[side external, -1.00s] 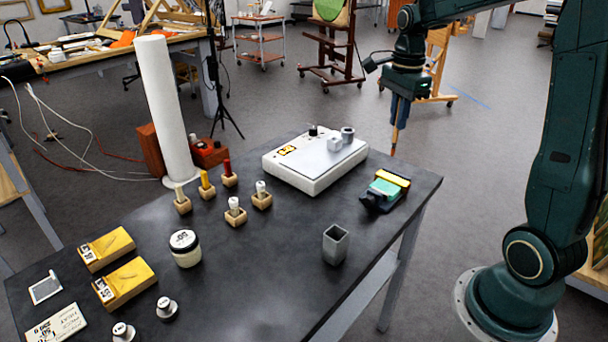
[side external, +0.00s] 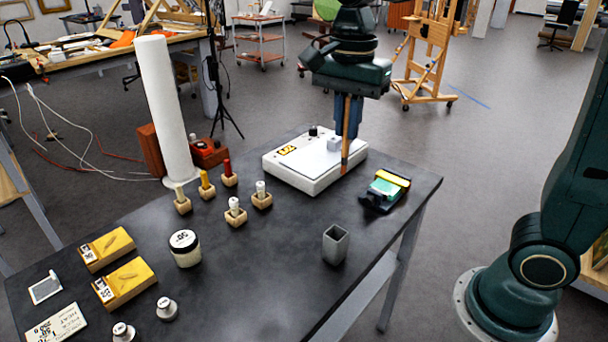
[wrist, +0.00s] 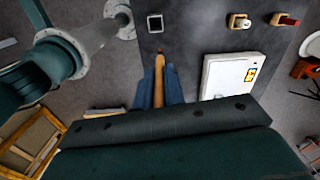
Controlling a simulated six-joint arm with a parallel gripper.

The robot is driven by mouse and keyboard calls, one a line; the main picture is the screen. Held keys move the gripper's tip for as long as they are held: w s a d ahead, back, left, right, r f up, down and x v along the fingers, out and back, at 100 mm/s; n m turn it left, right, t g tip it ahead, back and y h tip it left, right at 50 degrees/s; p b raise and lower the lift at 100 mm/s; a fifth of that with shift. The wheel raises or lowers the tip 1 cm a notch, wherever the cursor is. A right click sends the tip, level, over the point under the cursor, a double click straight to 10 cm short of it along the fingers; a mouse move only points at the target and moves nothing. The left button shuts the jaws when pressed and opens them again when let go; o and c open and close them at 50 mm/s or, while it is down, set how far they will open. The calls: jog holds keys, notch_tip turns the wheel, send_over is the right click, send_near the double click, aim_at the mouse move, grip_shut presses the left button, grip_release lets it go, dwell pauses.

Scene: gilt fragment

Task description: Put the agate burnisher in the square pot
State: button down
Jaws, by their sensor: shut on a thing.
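The agate burnisher (side external: 346,151) has a long orange-brown handle and hangs upright, tip down. My gripper (side external: 348,122), with blue fingers, is shut on it. In the side view the burnisher passes in front of the white box's right end; its exact height is unclear. In the wrist view the burnisher (wrist: 160,84) lies between the blue fingers, with its small reddish tip pointing away. The square pot (side external: 335,245) is grey, upright and open-topped, near the table's right edge, in front of and apart from the gripper. Its dark opening also shows in the wrist view (wrist: 155,23).
A green-and-yellow pad (side external: 385,190) lies between box and pot. Several wooden stands with coloured sticks (side external: 235,212) and a lidded jar (side external: 185,248) stand leftward. The dark table (side external: 275,265) is bare around the pot.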

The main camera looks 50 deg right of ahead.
aim_at(342, 166)
jog(key=shift+s+a+r+n, duration=0.2)
jog(key=shift+s+a, duration=0.05)
jog(key=shift+a, duration=0.3)
jog(key=shift+s+a+r+n, duration=0.15)
jog(key=shift+s+a+n, duration=0.1)
jog(key=shift+a, duration=0.3)
jog(key=shift+f, duration=0.1)
notch_tip(342, 166, down, 20)
dwell(0.4)
jog(key=c, duration=1.5)
grip_release()
notch_tip(342, 166, up, 12)
jog(key=shift+r, duration=0.1)
